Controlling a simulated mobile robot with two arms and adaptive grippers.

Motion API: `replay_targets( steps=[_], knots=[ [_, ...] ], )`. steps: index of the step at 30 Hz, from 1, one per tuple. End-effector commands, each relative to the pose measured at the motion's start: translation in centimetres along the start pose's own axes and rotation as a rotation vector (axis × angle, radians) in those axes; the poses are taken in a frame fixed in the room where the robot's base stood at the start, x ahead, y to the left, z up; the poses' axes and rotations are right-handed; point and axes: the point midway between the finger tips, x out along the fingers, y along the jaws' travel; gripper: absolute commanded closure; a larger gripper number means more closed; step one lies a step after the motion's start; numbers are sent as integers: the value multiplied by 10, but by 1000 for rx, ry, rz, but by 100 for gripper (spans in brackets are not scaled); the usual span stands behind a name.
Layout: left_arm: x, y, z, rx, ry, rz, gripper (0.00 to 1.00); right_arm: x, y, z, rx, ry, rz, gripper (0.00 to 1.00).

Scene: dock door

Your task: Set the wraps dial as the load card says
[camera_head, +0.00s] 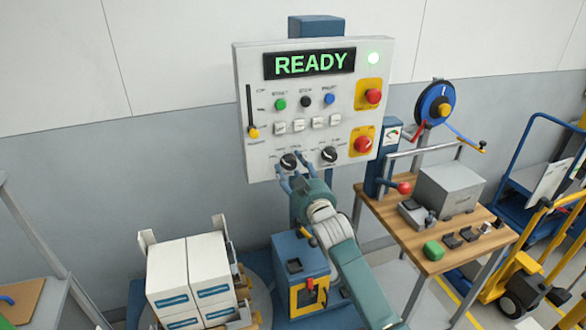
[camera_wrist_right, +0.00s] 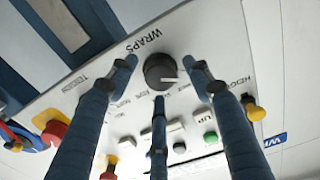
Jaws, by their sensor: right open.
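The wraps dial (camera_head: 288,161) is a black knob low on the white control panel (camera_head: 262,105). In the right wrist view the dial (camera_wrist_right: 160,70) sits beside the word WRAPS, its white pointer line toward picture right. My right gripper (camera_head: 291,169) is in front of the dial. In the right wrist view its dark blue fingers (camera_wrist_right: 162,72) are spread around the knob, with gaps seen on both sides; contact cannot be told. No load card can be made out for certain. My left gripper is not in view.
A second black dial (camera_head: 329,154) is close to the right. Red stop buttons (camera_head: 363,145) and a yellow-tipped slider (camera_head: 253,132) flank the dials. The display (camera_head: 309,63) reads READY. White cartons (camera_head: 190,270) stand below left; a wooden bench (camera_head: 420,245) stands right.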

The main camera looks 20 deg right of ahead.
Motion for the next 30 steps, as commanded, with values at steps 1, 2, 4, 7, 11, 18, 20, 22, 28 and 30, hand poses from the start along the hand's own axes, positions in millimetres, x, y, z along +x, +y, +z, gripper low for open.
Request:
replay_targets(
  steps=[1,2,4,7,11,18,20,22,28,30],
  knots=[
    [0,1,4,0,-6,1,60,0,0,0,0,0,0,54],
    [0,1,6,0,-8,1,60,0,0,0,0,0,0,60],
    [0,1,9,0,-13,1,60,0,0,0,0,0,0,74],
    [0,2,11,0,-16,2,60,0,0,0,0,0,0,94],
    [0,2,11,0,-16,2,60,0,0,0,2,0,0,95],
    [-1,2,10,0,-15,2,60,0,0,0,54,-1,0,95],
    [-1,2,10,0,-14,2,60,0,0,1,83,-1,0,95],
    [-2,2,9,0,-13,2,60,0,0,1,127,-2,0,95],
    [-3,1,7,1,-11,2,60,0,-1,1,281,-2,0,95],
    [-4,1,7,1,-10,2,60,0,0,1,337,-2,1,95]
  ],
)
